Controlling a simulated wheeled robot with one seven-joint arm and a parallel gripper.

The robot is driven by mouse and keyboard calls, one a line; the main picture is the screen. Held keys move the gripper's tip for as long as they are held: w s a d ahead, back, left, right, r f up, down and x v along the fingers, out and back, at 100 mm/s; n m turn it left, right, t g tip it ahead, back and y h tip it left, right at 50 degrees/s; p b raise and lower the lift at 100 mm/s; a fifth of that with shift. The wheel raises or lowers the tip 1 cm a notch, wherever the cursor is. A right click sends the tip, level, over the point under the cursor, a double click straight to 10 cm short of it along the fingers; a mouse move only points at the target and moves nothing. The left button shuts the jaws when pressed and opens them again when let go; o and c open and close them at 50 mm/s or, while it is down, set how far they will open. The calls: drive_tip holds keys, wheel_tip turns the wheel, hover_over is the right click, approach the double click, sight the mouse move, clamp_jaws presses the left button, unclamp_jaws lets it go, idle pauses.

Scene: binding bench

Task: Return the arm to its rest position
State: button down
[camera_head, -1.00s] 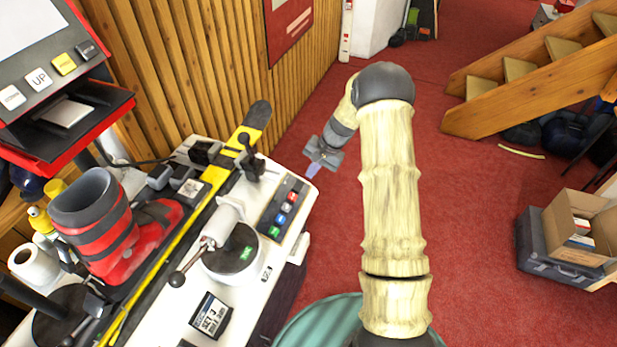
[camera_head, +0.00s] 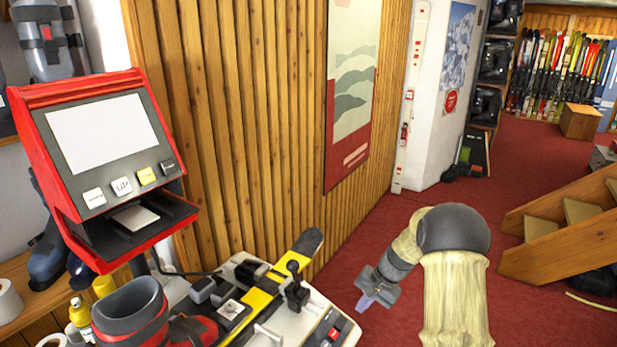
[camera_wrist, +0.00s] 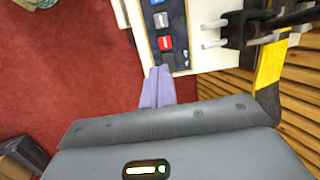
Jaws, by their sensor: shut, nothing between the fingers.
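My gripper (camera_head: 366,302) hangs to the right of the binding bench (camera_head: 353,329) in the head view, over the red floor and apart from the bench. Its pale purple fingers are together with nothing between them. The fingers also show in the wrist view (camera_wrist: 157,88), pointing toward the bench's edge beside the button panel (camera_wrist: 165,38). My arm is bent, with its dark elbow at the lower right of the head view.
A red screen terminal (camera_head: 100,150) stands at the left. A red and black boot (camera_head: 135,315) and a yellow and black ski (camera_head: 262,290) are on the bench. Wooden stairs (camera_head: 560,230) are at the right. Red floor (camera_head: 440,200) lies open between.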

drive_tip(key=s+a+r+n+h, duration=0.1)
drive_tip(key=s+r, duration=0.3)
drive_tip(key=s, duration=0.4)
drive_tip(key=s+a+r+n+t+h, duration=0.1)
drive_tip(key=s+r+n+h, duration=0.1)
drive_tip(key=s, duration=0.6)
drive_tip(key=s+a+r+n+h, duration=0.1)
drive_tip(key=s+r+n, duration=0.2)
drive_tip(key=s+r, duration=0.3)
drive_tip(key=s, duration=0.3)
drive_tip(key=shift+a+r+n+t+h, duration=0.2)
drive_tip(key=shift+a+n+t+h, duration=0.1)
drive_tip(key=shift+t, duration=0.1)
drive_tip(key=shift+s+d, duration=0.1)
drive_tip(key=shift+s, duration=0.05)
